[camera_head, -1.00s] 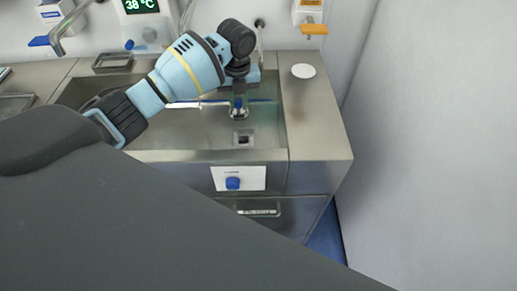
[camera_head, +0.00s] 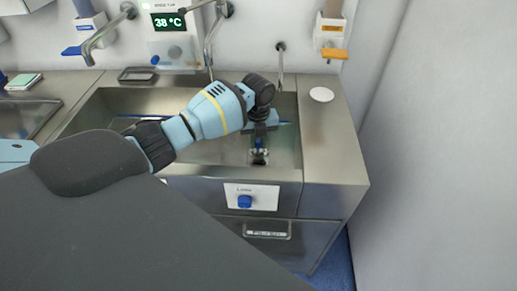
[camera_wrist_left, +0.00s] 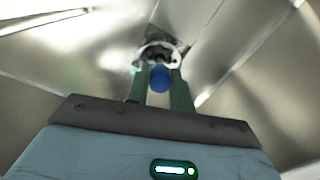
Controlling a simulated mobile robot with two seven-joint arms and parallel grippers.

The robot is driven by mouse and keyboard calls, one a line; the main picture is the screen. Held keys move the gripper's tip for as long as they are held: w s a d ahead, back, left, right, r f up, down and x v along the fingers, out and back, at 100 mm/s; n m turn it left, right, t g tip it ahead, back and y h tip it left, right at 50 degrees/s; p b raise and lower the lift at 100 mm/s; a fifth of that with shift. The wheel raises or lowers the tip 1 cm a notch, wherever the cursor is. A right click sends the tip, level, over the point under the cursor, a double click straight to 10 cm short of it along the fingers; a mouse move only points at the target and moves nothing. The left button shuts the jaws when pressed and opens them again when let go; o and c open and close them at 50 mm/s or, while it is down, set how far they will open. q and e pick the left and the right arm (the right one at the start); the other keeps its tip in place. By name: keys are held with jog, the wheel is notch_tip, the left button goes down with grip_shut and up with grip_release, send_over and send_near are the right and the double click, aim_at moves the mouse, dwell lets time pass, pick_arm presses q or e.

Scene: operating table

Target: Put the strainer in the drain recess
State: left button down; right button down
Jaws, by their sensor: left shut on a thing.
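The strainer (camera_head: 260,157) is a small metal piece with a blue knob, low in the steel sink (camera_head: 283,160). My left gripper (camera_head: 259,142) points down and is shut on the strainer's knob. In the left wrist view the blue knob (camera_wrist_left: 159,79) sits between the two fingers, with the strainer's pale metal rim (camera_wrist_left: 176,58) just beyond it. The drain recess is mostly hidden behind the strainer and gripper. I cannot tell whether the strainer touches the recess or is just above it. My right gripper is out of view.
A white round disc (camera_head: 321,94) lies on the steel counter at the right. Taps (camera_head: 111,34) overhang the sink's back edge. A small tray (camera_head: 137,75) sits behind the sink.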

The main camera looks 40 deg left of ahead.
aim_at(258, 150)
pick_arm(q)
jog(key=shift+f, duration=1.85)
jog(key=shift+f, duration=0.15)
jog(key=c, duration=1.2)
grip_release()
jog(key=shift+c, duration=0.2)
jog(key=shift+r, duration=0.25)
notch_tip(258, 150, up, 12)
jog(key=shift+f+p, duration=0.1)
jog(key=shift+p, duration=0.35)
